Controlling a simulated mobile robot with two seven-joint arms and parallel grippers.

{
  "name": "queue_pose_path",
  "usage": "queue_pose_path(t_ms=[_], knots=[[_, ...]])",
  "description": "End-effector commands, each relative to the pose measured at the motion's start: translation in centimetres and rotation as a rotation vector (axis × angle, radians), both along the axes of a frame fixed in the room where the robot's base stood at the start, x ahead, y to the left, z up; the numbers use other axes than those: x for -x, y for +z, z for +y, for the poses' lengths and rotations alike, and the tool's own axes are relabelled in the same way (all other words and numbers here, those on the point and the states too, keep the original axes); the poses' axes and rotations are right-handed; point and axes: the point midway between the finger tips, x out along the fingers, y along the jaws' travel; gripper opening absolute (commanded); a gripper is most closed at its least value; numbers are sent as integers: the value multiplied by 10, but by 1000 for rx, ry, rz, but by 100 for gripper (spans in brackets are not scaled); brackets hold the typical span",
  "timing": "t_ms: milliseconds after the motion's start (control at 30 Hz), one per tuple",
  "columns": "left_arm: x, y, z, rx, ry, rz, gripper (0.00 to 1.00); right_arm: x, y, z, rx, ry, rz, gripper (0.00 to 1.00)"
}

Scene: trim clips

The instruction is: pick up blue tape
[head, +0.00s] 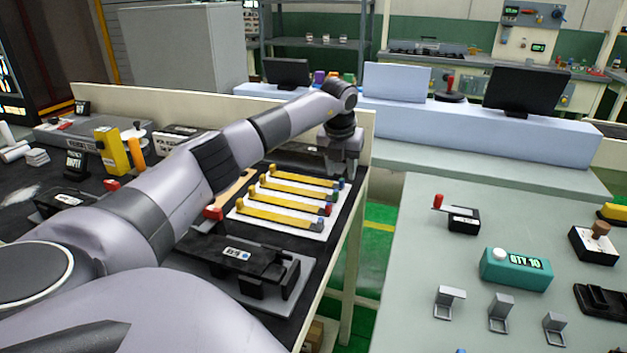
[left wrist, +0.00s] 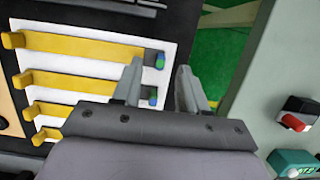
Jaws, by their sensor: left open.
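Yellow trim strips (head: 290,191) lie in a row on a white sheet (head: 262,232) on the black-topped left table. Their right ends carry small blue, green and red pieces. A blue piece, likely the blue tape (left wrist: 160,61), shows at the end of the top strip in the left wrist view; a blue end (head: 341,183) also shows in the head view. My left gripper (head: 343,170) is over the right ends of the strips. In the wrist view the left gripper (left wrist: 160,74) is open, its fingertips either side of the blue piece. Contact cannot be told. My right gripper is not in view.
A black fixture (head: 245,255) stands in front of the strips. A raised cream rail (head: 240,110) runs behind them. A gap with green floor (head: 378,230) separates this table from the right bench, which holds a teal counter box (head: 515,270) and grey brackets (head: 449,301).

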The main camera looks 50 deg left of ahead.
Motion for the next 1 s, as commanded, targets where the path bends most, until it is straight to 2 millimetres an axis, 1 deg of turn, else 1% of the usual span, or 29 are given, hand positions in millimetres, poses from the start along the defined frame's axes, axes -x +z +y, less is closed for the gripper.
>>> queue_pose_path(t_ms=[33, 100, 200, 433, 467, 500, 567, 600, 1000], knots=[[-1, -8, 0, 1, 0, 3, 43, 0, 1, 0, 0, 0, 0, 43], [-3, -16, 1, 1, 1, 2, 43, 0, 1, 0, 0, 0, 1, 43], [-5, -23, 2, 1, 0, 0, 43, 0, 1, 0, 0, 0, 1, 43], [-5, -24, 3, 0, -1, -1, 43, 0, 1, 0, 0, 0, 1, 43], [-5, -24, 3, 0, -1, -1, 36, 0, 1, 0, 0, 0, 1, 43], [-5, -24, 3, 0, -1, -1, 23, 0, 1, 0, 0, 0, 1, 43], [-5, -24, 3, 1, -1, 0, 4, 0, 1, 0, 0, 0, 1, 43], [-5, -24, 3, 1, -1, 0, 0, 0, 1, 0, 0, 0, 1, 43], [-5, -21, 3, 0, 0, -1, 0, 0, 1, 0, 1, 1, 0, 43]])
